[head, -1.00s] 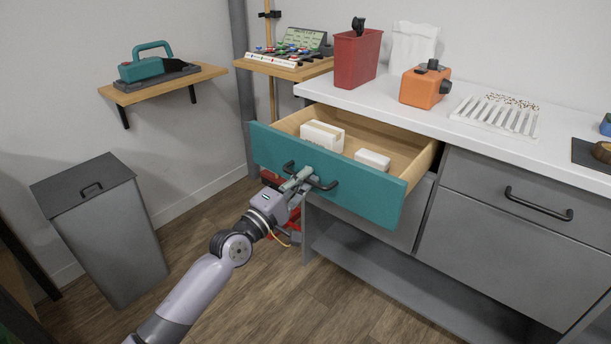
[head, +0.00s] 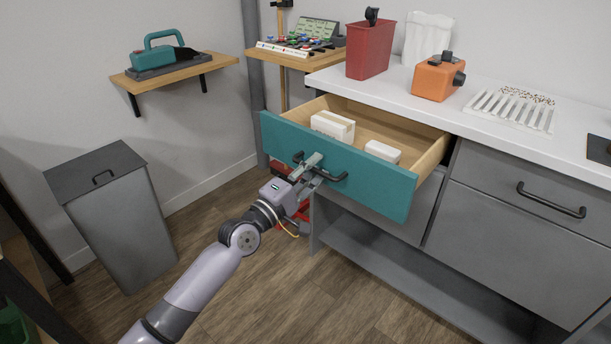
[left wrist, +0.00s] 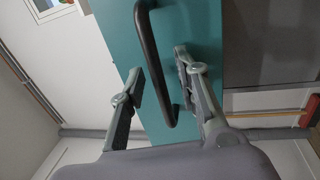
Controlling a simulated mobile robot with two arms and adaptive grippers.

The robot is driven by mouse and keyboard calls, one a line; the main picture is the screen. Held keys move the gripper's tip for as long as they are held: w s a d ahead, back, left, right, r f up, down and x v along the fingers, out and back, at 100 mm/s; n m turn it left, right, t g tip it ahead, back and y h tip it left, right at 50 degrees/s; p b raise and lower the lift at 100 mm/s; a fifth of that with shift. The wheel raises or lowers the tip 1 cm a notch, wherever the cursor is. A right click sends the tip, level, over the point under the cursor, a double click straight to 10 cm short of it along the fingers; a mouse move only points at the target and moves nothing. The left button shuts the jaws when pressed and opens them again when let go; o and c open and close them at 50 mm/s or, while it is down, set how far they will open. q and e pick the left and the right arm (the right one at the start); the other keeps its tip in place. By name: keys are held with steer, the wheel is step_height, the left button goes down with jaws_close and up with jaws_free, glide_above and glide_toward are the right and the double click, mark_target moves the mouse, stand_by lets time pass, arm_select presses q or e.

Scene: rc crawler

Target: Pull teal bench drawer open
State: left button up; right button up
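The teal bench drawer (head: 370,184) is pulled out under the white counter, its inside showing. A black bar handle (head: 334,177) is on its front. My left gripper (head: 309,167) is at the left part of this handle. In the left wrist view, the handle (left wrist: 151,50) passes between the two spread fingers of my left gripper (left wrist: 160,70), with gaps visible beside it. The teal front (left wrist: 200,25) is behind them. My right gripper is not in view.
White boxes (head: 332,126) lie in the drawer. A red bin (head: 368,50) and an orange device (head: 437,78) stand on the counter (head: 400,98). A grey drawer (head: 520,220) is at right. A grey trash bin (head: 120,225) stands at left.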

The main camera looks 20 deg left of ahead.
arm_select(q)
steer(key=v, duration=1.2)
steer(key=shift+d, duration=0.1)
